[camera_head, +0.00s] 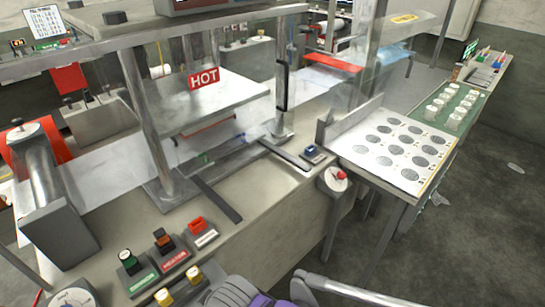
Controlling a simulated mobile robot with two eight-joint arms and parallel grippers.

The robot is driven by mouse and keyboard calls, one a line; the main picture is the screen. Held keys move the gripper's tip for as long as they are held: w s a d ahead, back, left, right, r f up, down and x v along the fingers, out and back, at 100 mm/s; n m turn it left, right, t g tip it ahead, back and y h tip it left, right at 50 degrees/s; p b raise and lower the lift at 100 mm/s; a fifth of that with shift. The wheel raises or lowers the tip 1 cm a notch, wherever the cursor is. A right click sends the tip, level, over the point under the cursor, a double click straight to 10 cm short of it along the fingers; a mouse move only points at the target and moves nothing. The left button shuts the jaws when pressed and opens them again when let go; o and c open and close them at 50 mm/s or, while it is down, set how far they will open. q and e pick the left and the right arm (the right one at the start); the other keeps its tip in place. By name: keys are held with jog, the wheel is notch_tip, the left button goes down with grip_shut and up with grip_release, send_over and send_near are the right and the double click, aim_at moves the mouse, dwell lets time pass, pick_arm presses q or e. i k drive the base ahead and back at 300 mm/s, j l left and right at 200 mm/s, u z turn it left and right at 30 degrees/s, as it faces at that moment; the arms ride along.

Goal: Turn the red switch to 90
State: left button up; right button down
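A small red knob (341,175) sits on a round white dial (332,181) on the front side of the machine bench, below the right end of the bench top. The dial's markings are too small to read. Parts of my own arms show at the bottom edge, grey and purple. No gripper fingertips can be made out, and nothing of mine touches the dial or the switches.
A blue switch (312,152) stands on the bench above the dial. A white tray with round dark grids (395,150) is at right. Two yellow knobs (178,285) are at the bench's front. A HOT sign (204,78) hangs on the press.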

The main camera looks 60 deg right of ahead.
aim_at(342, 175)
jog(key=z, duration=2.6)
